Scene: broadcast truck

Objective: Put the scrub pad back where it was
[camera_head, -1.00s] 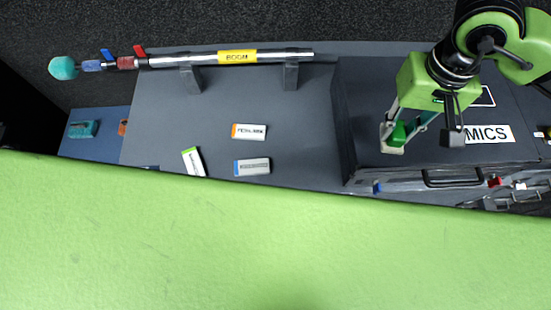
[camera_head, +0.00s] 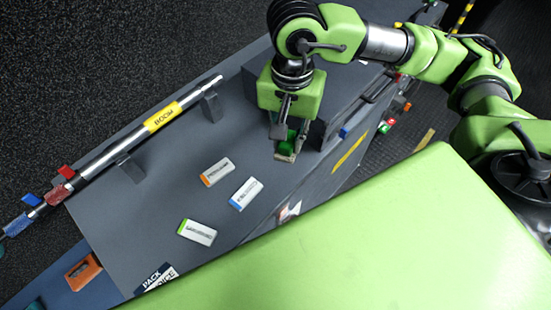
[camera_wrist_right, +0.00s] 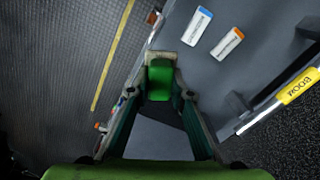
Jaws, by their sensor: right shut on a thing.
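The scrub pad is a green block (camera_head: 281,133) held in my right gripper (camera_head: 286,150), at the right part of the grey counter in the head view. In the right wrist view the green pad (camera_wrist_right: 160,80) sits between the fingertips of the right gripper (camera_wrist_right: 160,62), which is shut on it. Whether the pad touches the counter I cannot tell. My left gripper is not in view.
On the grey counter (camera_head: 150,220) lie white packs with orange (camera_head: 217,172), blue (camera_head: 246,194) and green (camera_head: 197,232) ends. A boom pole (camera_head: 160,118) rests on stands along the back. An orange item (camera_head: 83,272) lies at lower left. The counter between pole and packs is clear.

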